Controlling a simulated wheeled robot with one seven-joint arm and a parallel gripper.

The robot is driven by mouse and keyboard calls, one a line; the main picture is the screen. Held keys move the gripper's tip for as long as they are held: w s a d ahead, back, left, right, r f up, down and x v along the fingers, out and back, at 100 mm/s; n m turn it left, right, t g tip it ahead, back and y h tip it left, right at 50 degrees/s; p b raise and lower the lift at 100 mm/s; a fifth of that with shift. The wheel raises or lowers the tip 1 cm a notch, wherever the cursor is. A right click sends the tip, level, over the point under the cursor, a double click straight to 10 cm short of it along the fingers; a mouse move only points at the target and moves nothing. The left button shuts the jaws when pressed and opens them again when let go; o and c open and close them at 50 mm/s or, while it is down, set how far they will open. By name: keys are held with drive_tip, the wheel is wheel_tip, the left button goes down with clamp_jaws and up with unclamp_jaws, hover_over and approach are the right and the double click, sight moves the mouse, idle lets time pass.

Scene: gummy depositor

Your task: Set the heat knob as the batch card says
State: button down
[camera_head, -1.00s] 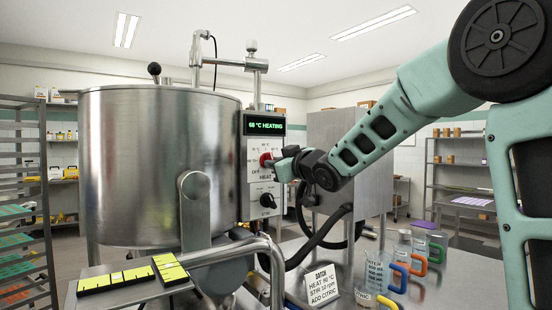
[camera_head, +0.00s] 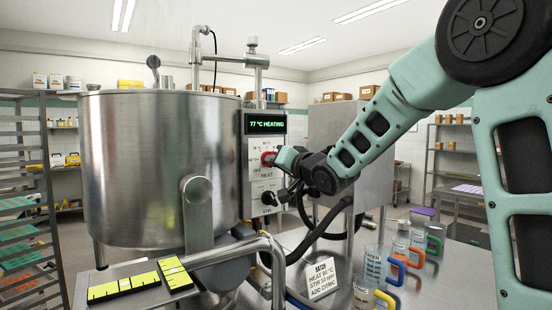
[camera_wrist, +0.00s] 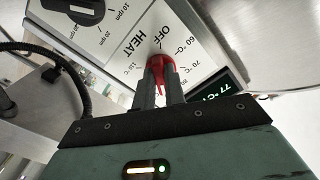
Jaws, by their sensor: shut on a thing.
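The red heat knob (camera_head: 268,158) is on the white control panel (camera_head: 257,180) of the steel kettle (camera_head: 160,165). My gripper (camera_head: 281,158) is shut on the knob; the wrist view also shows the red knob (camera_wrist: 158,64) between the two fingers (camera_wrist: 160,82). Marks OFF, 60, 70 and 110 °C show around the knob; its exact setting is partly hidden by the fingers. The display (camera_head: 265,124) reads 77 °C HEATING. The batch card (camera_head: 322,278) reads HEAT 90 °C, STIR 10 rpm, ADD CITRIC.
A black stir knob (camera_head: 269,198) sits below the heat knob. Black hoses (camera_head: 320,238) hang under my wrist. Several jugs and cups (camera_head: 400,262) stand on the table at the right. Yellow moulds (camera_head: 135,282) lie at the front left.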

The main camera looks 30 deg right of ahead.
drive_tip(key=shift+f+m+p, duration=0.1)
drive_tip(key=shift+m+p, duration=0.3)
drive_tip(key=shift+m, duration=0.7)
drive_tip(key=c, duration=1.5)
unclamp_jaws()
drive_tip(key=shift+o, duration=0.2)
drive_tip(key=s+d+b, duration=0.1)
drive_tip(key=s, duration=1.6)
drive_tip(key=shift+s+d, duration=0.2)
drive_tip(key=shift+d, duration=0.15)
